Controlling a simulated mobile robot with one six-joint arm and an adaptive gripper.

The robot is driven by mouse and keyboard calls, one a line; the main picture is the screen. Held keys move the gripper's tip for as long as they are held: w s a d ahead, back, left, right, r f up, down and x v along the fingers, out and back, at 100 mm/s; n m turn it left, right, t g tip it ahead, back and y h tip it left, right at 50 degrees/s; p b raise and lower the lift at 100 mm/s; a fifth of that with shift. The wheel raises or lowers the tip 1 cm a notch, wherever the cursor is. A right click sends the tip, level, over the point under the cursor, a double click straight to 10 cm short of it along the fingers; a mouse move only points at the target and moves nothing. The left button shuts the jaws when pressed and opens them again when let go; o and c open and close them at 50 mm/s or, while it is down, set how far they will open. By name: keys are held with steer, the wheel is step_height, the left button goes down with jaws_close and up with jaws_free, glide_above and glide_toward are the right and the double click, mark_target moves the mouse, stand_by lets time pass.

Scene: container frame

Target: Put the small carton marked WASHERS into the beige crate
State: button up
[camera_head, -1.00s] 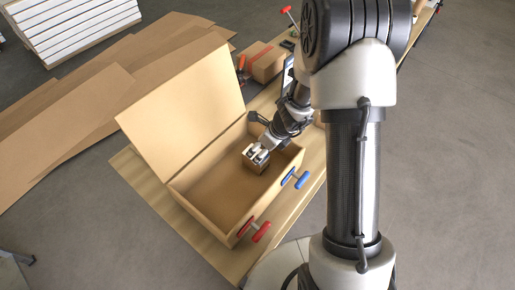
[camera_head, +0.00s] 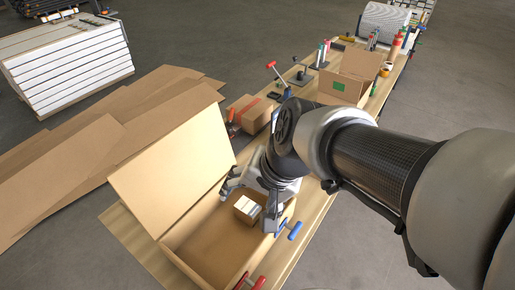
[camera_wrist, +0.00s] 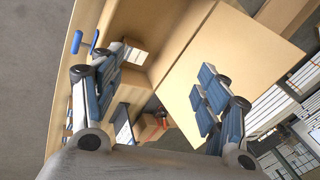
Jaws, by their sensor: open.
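The small carton (camera_head: 247,209) is a brown box with pale stripes on top. It rests inside the beige crate (camera_head: 205,245), towards its far right end; its marking is too small to read. The crate's lid (camera_head: 170,165) stands open to the left. My gripper (camera_head: 249,198) is open and empty, its fingers spread above and to either side of the carton, apart from it. In the wrist view the carton (camera_wrist: 137,57) shows between the spread fingers, nearer the left one, and the crate's lid (camera_wrist: 232,55) fills the right.
Red (camera_head: 250,281) and blue (camera_head: 290,230) clamps sit along the crate's right side. A taped brown box (camera_head: 250,110) and an open carton with a green label (camera_head: 349,88) stand farther along the bench. Flat cardboard sheets (camera_head: 70,150) lie at the left.

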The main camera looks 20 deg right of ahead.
steer(key=s+d+r+n+h, duration=0.2)
steer(key=s+d+r+n, duration=0.1)
steer(key=s+n, duration=0.4)
steer(key=shift+s+d+t+h, duration=0.3)
steer(key=shift+s+d, duration=0.3)
steer(key=shift+s, duration=0.4)
steer(key=shift+f, duration=0.1)
step_height(320, 180, down, 8)
steer(key=b, duration=0.8)
